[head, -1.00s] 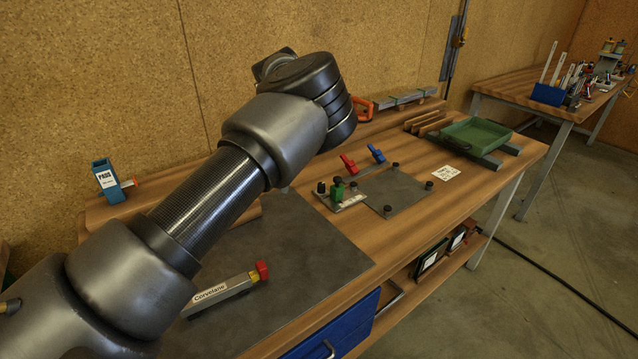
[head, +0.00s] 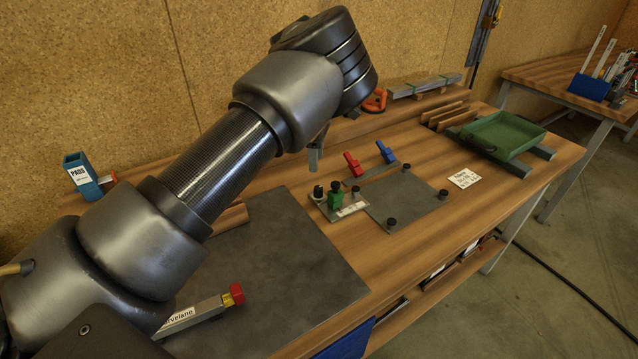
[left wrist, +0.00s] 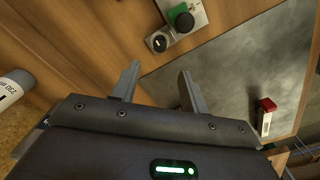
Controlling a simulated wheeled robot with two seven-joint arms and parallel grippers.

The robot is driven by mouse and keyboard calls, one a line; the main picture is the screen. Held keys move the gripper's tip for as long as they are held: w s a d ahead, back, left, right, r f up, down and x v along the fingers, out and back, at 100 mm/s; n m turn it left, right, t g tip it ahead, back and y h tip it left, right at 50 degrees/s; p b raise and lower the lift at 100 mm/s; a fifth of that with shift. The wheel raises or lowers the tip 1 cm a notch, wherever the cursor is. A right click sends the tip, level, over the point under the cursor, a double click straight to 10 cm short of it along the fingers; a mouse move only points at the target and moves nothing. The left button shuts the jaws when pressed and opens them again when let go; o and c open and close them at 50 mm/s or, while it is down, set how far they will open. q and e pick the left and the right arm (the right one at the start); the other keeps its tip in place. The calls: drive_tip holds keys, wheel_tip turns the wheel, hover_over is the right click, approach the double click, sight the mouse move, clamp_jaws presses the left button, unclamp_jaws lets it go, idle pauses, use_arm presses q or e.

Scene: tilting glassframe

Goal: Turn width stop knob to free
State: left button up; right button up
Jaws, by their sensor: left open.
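A small light plate (head: 352,209) on the bench bears a black knob (head: 318,192) and a green knob (head: 335,198). In the left wrist view the black knob (left wrist: 158,43) has a white mark on top and sits beside the green knob (left wrist: 181,18). I cannot read a label naming either as the width stop knob. My left gripper (left wrist: 160,70) is open and empty, its fingertips just short of the black knob in that view. In the head view one gripper finger (head: 316,156) shows beneath my wrist, above and behind the knobs. My right gripper is not in view.
A grey plate with black posts (head: 405,200) lies right of the knobs. Red (head: 353,164) and blue (head: 386,152) clamps stand behind it. A dark mat (head: 290,260) with a red-ended tool (head: 205,308) lies in front. A green tray (head: 505,135) is at right.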

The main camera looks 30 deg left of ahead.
use_arm(q)
hover_over(318, 187)
drive_tip(key=f, duration=0.4)
drive_tip(key=shift+d+f+p, duration=0.25)
drive_tip(key=shift+f+p, duration=0.05)
drive_tip(key=shift+p, duration=0.1)
wheel_tip(318, 187, down, 4)
drive_tip(key=shift+a+p, duration=0.15)
drive_tip(key=shift+p, duration=0.2)
drive_tip(key=shift+f, duration=0.8)
clamp_jaws()
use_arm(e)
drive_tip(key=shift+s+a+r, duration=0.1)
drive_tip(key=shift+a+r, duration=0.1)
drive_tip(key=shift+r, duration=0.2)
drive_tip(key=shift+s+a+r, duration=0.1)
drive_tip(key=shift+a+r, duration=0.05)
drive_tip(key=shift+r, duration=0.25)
